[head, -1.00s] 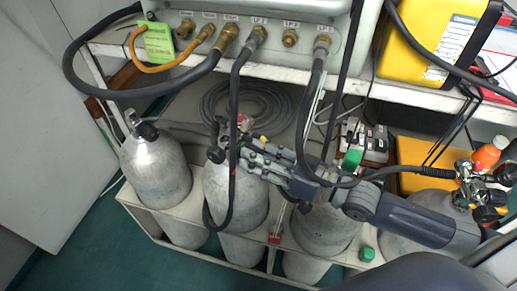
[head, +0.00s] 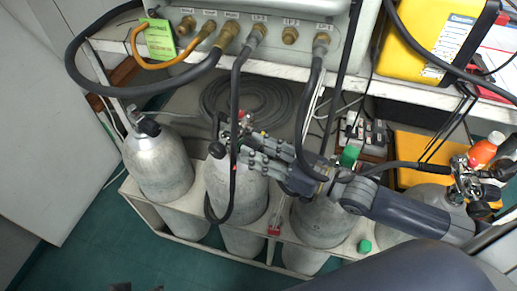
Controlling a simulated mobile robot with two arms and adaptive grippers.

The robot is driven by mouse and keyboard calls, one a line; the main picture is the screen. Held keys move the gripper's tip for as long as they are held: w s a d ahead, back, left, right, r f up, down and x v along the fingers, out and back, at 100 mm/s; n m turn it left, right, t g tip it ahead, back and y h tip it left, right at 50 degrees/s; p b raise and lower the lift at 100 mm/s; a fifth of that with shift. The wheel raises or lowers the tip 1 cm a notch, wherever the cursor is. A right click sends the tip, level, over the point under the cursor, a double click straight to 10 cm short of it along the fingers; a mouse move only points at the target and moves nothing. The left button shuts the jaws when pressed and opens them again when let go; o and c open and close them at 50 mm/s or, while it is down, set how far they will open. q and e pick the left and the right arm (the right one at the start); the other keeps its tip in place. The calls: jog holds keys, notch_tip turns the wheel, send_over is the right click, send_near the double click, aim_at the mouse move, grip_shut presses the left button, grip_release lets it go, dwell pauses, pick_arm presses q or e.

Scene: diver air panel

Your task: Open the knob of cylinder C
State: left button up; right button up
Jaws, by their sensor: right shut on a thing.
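Several grey cylinders stand in a white rack; I can read no letters on them. My right gripper (head: 243,151) reaches in from the right to the valve at the top of the second cylinder from the left (head: 236,188). It is shut on the valve's knob, which its fingers mostly hide. A black round part (head: 217,150) of that valve shows to the left of the fingers. A black hose (head: 234,112) passes down in front of the valve. My left gripper is not clearly in view; small dark bits at the bottom edge cannot be identified.
The leftmost cylinder (head: 158,165) has a black-knobbed valve. Another cylinder (head: 320,218) stands under my right arm. The panel (head: 270,35) with hose fittings overhangs the back. Hoses hang close to my arm. A green cap (head: 365,246) lies on the rack at right.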

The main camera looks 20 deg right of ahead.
aim_at(258, 146)
jog(key=o, duration=1.1)
jog(key=shift+f, duration=0.15)
jog(key=shift+c, duration=0.2)
notch_tip(258, 146, up, 10)
jog(key=shift+r, duration=0.1)
